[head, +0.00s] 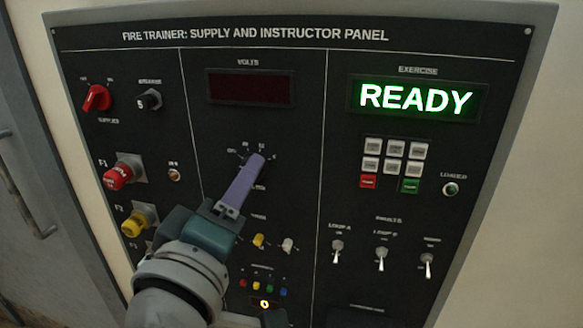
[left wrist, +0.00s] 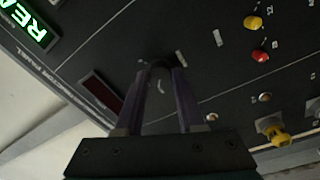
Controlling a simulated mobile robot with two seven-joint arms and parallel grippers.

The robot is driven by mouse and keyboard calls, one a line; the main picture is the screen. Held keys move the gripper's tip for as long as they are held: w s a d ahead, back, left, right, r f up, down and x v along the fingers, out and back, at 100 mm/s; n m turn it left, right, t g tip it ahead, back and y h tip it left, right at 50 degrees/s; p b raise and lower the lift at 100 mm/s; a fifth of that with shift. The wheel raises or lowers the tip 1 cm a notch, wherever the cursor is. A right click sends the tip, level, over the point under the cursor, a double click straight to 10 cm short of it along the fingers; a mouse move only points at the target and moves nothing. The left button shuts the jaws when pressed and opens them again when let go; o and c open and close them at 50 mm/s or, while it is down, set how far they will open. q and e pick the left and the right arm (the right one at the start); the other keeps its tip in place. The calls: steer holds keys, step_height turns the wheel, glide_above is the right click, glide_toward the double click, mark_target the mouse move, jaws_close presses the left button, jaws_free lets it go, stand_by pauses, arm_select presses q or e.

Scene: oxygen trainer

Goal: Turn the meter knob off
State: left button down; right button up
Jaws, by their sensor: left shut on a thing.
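The meter knob (left wrist: 160,66) is a dark round knob below the VOLTS display, seen between my fingertips in the left wrist view. In the head view my left gripper (head: 256,161) reaches up from the bottom, and its purple fingers cover the knob. My left gripper (left wrist: 161,76) is shut on the knob, one finger on each side. The knob's pointer direction cannot be made out. The dial labels around it are small and partly hidden. The VOLTS display (head: 249,88) is dark. My right gripper is not in view.
A red rotary knob (head: 97,98), a black breaker knob (head: 149,100), a red fuse knob (head: 118,176) and a yellow one (head: 137,223) are left of my gripper. A lit READY display (head: 415,99), keypad (head: 392,162) and toggle switches (head: 381,258) are on the right.

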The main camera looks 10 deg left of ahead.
arm_select(q)
steer(key=shift+n, duration=0.9)
steer(key=c, duration=0.5)
jaws_free()
steer(key=s, duration=0.3)
steer(key=s+b, duration=0.1)
steer(key=s, duration=0.2)
steer(key=s+b, duration=0.1)
steer(key=s, duration=0.3)
steer(key=shift+f, duration=0.25)
